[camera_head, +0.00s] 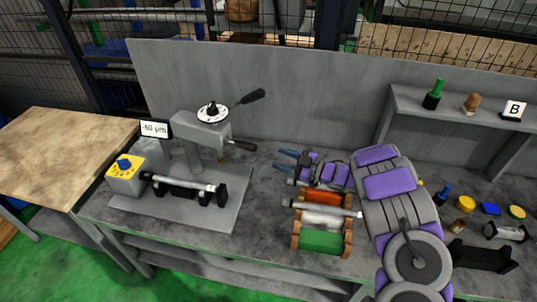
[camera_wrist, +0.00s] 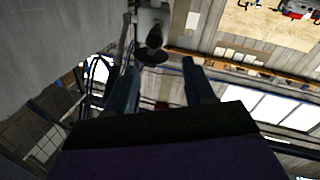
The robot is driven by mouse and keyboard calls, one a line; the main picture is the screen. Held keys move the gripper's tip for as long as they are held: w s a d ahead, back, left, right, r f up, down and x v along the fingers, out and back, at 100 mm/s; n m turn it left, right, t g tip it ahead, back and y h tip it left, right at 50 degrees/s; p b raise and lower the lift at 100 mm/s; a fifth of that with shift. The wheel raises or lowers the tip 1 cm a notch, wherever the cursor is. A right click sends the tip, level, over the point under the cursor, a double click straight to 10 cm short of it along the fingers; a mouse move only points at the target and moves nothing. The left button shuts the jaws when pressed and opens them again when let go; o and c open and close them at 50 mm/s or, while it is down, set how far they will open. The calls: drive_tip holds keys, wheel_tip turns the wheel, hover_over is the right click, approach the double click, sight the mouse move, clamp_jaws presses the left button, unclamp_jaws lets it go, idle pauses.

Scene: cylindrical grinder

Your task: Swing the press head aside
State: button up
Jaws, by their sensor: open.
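The press head (camera_head: 198,128) is a grey block on a post above a grey base plate. It carries a white dial (camera_head: 212,112) on top with a black-handled lever (camera_head: 250,97), and a second black handle (camera_head: 240,145) sticks out to the right. My gripper (camera_head: 282,160) is open and empty, to the right of the lower handle and apart from it, with its blue fingers pointing left. In the wrist view, a black round-ended handle (camera_wrist: 154,40) shows beyond and between the fingertips of my gripper (camera_wrist: 160,72), with part of a grey body behind it.
A back panel (camera_head: 300,95) rises behind. A shelf (camera_head: 450,105) stands at right.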

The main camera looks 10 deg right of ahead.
drive_tip(key=shift+v, duration=1.15)
drive_tip(key=w+d+r+m+t+h, duration=0.1)
drive_tip(key=w+d+r+m+h, duration=0.1)
drive_tip(key=w+d+r+h, duration=0.3)
drive_tip(key=w+d+r+m+t+h, duration=0.2)
drive_tip(key=d+r+m+h, duration=0.1)
drive_tip(key=d+h, duration=0.5)
drive_tip(key=s+d+r+m+g+h+b, duration=0.1)
drive_tip(key=s+d+r+m+g+h, duration=0.35)
drive_tip(key=s+r+m+h, duration=0.5)
drive_tip(key=s+a+f+g+y, duration=0.2)
drive_tip(key=s+a, duration=0.6)
drive_tip(key=s, duration=0.6)
drive_tip(key=s+a+f+g+y, duration=0.2)
drive_tip(key=s+a+g, duration=0.3)
drive_tip(key=s, duration=0.9)
drive_tip(key=s+a+f+g+y, duration=0.2)
drive_tip(key=s+a+g+y, duration=0.2)
drive_tip(key=s+a, duration=0.8)
drive_tip(key=s+b, duration=0.1)
drive_tip(key=s, duration=0.2)
